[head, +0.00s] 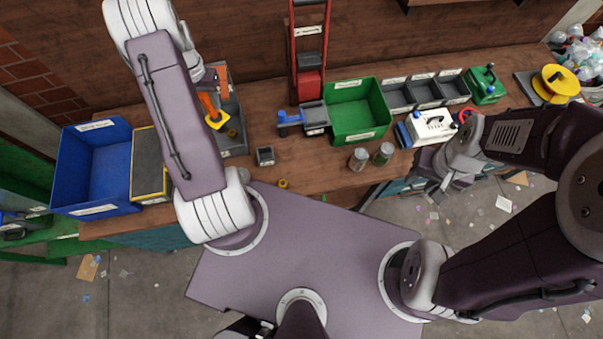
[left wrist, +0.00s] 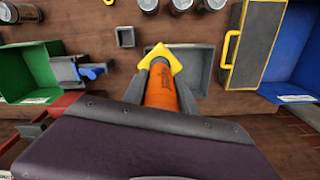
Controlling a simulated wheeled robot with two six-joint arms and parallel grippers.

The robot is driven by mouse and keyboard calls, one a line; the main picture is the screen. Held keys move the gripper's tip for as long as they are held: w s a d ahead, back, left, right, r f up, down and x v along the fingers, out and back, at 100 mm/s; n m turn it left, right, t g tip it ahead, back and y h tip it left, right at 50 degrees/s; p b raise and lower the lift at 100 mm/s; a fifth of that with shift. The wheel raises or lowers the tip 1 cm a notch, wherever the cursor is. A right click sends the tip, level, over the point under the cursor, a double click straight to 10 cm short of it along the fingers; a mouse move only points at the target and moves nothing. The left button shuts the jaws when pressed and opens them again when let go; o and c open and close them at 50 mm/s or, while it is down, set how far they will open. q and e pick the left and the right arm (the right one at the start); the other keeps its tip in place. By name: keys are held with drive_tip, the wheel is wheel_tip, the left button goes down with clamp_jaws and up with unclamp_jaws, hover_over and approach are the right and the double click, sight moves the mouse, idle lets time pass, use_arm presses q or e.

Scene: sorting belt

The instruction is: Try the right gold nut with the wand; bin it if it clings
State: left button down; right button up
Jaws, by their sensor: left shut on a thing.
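My left gripper (head: 216,92) is shut on the orange wand (head: 207,106), whose yellow head points down over the grey tray (head: 238,146). The wand also fills the middle of the left wrist view (left wrist: 162,92), between the two grey fingers.
A blue bin (head: 64,172) and a yellow-edged grey box (head: 136,165) stand left. A small dark box (head: 265,155), a blue-handled vise (head: 315,117), a green bin (head: 385,106) and two jars (head: 358,159) stand to the right. Bench front between small box and jars is mostly clear.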

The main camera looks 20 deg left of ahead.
use_arm(q)
wheel_tip(320, 180, up, 5)
drive_tip(key=p, duration=0.3)
drive_tip(key=shift+f, duration=0.1)
idle(1.3)
